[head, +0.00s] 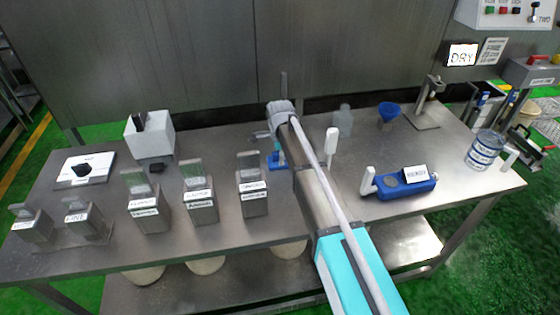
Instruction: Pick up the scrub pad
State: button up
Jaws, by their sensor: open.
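A small blue piece (281,161) lies on the steel table beneath the end of my arm. It may be the scrub pad, but it is small and partly covered, so I cannot tell for sure. My gripper (275,147) hangs below my grey wrist, just above or beside this blue piece. It is open and mostly hidden by the wrist and arm. I cannot tell whether it touches the piece.
Several labelled steel containers (200,207) stand left of my arm. A white box (152,141) and a white board (99,164) are farther left.

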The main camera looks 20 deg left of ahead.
grip_shut()
jog(key=shift+r, duration=0.2)
dwell(0.4)
notch_tip(320, 180, up, 2)
jog(key=shift+r+p, duration=0.1)
jog(key=shift+p, duration=1.1)
jog(key=s+d+r+p, duration=0.9)
jog(key=s+r+p, duration=0.1)
jog(key=shift+d+r+p, duration=0.2)
jog(key=shift+d+p, duration=0.1)
jog(key=shift+d, duration=0.1)
